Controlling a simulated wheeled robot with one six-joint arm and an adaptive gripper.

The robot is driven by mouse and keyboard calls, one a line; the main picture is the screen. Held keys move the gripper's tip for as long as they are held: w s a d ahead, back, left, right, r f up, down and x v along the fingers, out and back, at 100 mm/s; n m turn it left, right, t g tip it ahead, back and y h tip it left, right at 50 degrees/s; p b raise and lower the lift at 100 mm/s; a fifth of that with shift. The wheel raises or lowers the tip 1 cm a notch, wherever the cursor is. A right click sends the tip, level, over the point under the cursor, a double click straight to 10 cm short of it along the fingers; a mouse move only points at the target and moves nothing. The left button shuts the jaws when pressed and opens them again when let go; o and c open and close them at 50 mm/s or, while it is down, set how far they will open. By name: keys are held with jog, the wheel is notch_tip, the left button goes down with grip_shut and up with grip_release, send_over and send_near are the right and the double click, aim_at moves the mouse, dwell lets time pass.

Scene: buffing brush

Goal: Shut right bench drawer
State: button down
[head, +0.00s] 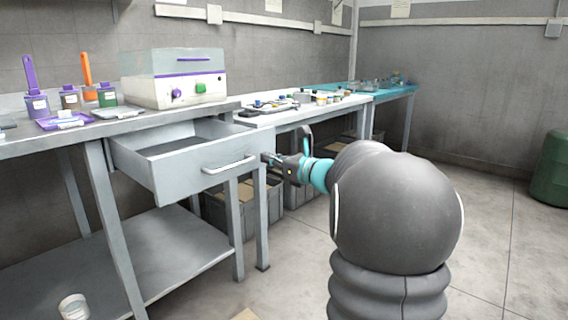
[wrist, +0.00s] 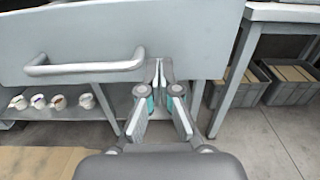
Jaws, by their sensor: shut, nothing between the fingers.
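The right bench drawer (head: 185,160) is a grey metal box pulled well out from under the bench, its inside showing as empty in the head view. Its front carries a bar handle (head: 229,164). In the wrist view the drawer front (wrist: 200,35) fills the upper part, with the handle (wrist: 85,66) at left. My gripper (head: 270,157) is shut and empty, just right of the handle. In the wrist view its fingertips (wrist: 159,65) are together before the drawer front, right of the handle's end. I cannot tell whether they touch the front.
The bench (head: 100,138) carries a white machine (head: 175,78) and several purple and orange tools. Below is a shelf (head: 150,262) with cups (wrist: 58,102). Grey crates (wrist: 286,85) stand to the right under the neighbouring table (wrist: 285,13). Floor at right is clear up to a green bin (head: 553,170).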

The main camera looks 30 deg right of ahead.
aim_at(252, 153)
jog(key=shift+x, duration=1.9)
jog(key=shift+w, duration=0.1)
